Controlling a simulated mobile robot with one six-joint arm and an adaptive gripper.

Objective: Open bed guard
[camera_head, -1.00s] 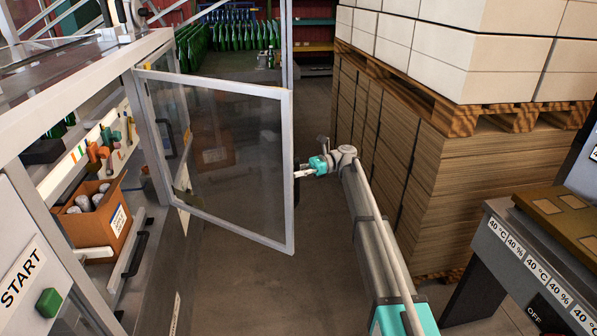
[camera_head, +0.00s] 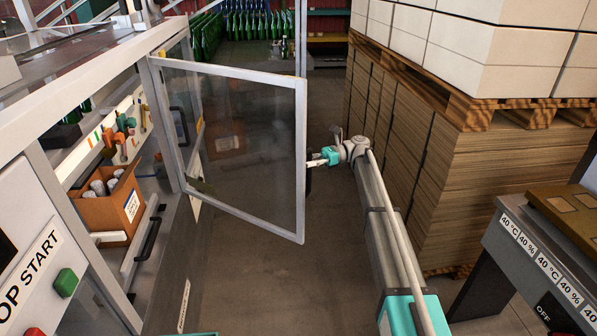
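The bed guard (camera_head: 240,135) is a transparent panel in a grey metal frame. It is hinged on the machine at the left and stands swung out over the aisle, well away from the machine face. My gripper (camera_head: 312,162), at the end of my arm, is at the free right edge of the guard frame. Its fingers are small and partly hidden by the frame, so I cannot tell whether they are shut on it or only beside it. A dark handle-like part shows next to the fingers.
On the left machine are an open cardboard box (camera_head: 109,210) of silvery items, hanging tools (camera_head: 122,137) and a green button (camera_head: 66,282). A cardboard stack (camera_head: 480,175) under a pallet stands close right of my arm. A grey machine (camera_head: 545,265) is at the lower right. Floor below the guard is clear.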

